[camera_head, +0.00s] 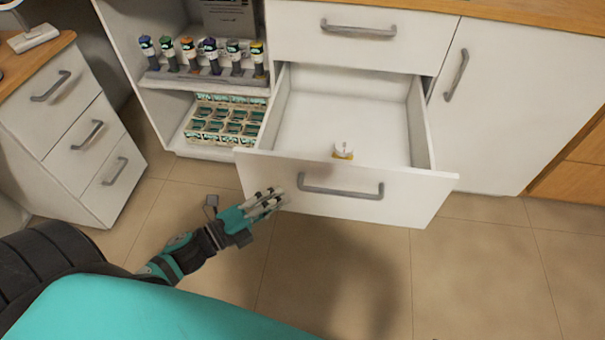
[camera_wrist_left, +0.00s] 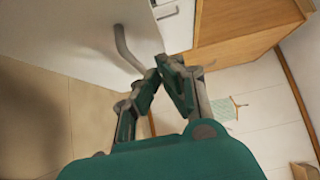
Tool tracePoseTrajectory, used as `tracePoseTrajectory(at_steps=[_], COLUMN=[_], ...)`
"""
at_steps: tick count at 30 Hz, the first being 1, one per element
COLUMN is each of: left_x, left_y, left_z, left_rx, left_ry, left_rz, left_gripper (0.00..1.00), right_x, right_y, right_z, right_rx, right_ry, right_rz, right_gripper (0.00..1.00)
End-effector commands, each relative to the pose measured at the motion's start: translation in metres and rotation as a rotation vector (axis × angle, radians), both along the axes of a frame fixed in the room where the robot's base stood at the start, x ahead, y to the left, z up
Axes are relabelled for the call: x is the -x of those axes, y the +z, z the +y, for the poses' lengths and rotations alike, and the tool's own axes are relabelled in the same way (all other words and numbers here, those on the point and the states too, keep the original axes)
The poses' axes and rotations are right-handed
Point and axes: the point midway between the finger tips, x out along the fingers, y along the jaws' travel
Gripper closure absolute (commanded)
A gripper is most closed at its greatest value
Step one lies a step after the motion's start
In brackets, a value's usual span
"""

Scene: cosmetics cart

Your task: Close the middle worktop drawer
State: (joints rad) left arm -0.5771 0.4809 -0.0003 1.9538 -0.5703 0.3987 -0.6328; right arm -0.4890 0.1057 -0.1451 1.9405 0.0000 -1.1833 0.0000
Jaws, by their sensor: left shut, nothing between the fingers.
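The middle worktop drawer (camera_head: 347,190) is pulled out under the worktop, with a grey bar handle on its white front. A small white and yellow item (camera_head: 343,150) lies inside it near the front. My left gripper (camera_head: 280,197) is shut and empty at the left part of the drawer front, left of the handle (camera_head: 340,190). I cannot tell whether it touches the front. In the left wrist view the gripper's fingertips (camera_wrist_left: 166,66) come together, and a grey handle (camera_wrist_left: 128,48) shows beyond them on a white panel. My right gripper is not in view.
A closed drawer (camera_head: 345,45) is above the open one, and a closed cupboard door (camera_head: 510,100) is to the right. Open shelves (camera_head: 175,80) with several bottles and boxes stand left. A white drawer unit (camera_head: 75,140) stands far left. Tiled floor (camera_head: 480,280) is clear in front.

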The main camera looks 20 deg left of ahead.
Motion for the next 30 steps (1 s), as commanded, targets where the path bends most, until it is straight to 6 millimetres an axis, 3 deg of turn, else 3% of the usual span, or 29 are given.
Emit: tracePoseTrajectory(at_steps=[8,13,19,30], left_x=[-0.054,-0.078,-0.089,-0.09], left_y=[0.001,0.0,0.0,0.0], left_z=[-0.029,-0.021,-0.018,-0.017], left_rx=[0.001,0.0,0.001,0.003], left_ry=[0.0,0.001,0.001,0.001], left_rz=[-0.004,-0.001,0.002,0.002], left_gripper=[1.0,1.0,1.0,1.0], right_x=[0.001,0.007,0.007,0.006], right_y=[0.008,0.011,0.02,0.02], right_z=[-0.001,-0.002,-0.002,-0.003], right_rx=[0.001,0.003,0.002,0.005], right_ry=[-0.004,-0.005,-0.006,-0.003], right_rz=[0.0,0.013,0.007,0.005], right_gripper=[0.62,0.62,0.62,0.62])
